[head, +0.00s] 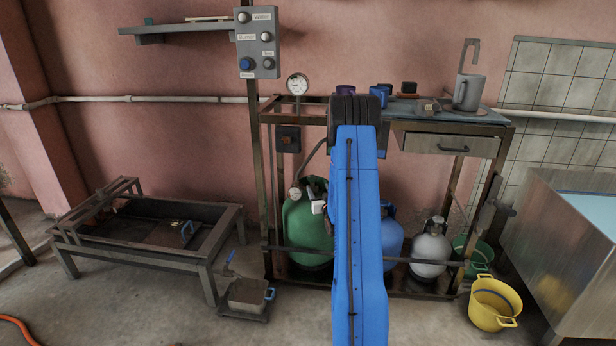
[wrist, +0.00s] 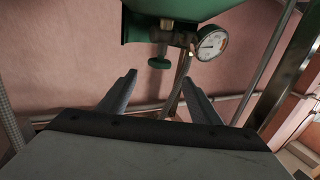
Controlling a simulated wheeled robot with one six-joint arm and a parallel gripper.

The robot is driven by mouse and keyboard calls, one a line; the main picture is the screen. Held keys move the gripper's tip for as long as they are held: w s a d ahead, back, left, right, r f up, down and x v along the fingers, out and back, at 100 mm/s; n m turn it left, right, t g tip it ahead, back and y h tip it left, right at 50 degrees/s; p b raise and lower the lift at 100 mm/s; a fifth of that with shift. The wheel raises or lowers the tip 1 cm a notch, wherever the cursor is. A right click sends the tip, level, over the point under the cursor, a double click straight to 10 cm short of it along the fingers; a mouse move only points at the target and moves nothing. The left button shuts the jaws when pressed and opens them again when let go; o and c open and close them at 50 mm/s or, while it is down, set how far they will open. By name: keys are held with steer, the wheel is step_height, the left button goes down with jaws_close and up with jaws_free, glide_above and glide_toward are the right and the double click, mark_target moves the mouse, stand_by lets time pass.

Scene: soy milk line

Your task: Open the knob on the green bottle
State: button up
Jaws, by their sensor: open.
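The green bottle (head: 306,232) stands on the low shelf of the metal rack, partly behind my blue arm in the head view. In the wrist view, which looks upside down, the green bottle (wrist: 190,9) fills the top edge. Its green knob (wrist: 160,62) sits on the brass valve, beside a round white gauge (wrist: 211,44). My gripper (wrist: 160,86) is open and empty. Its two fingers point toward the valve, with the knob beyond the tips and roughly between them. The knob is apart from both fingers. In the head view the gripper is mostly hidden.
A blue bottle (head: 391,238) and a grey bottle (head: 430,248) stand to the right on the same rack. A hose (wrist: 182,75) runs from the valve. A rack rail (head: 285,250) crosses in front of the bottles. A yellow bucket (head: 494,303) stands on the floor at right.

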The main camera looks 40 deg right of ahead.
mark_target(312, 179)
steer(key=x, duration=1.5)
steer(key=shift+w+d, duration=0.2)
steer(key=shift+w, duration=0.05)
steer(key=c, duration=1)
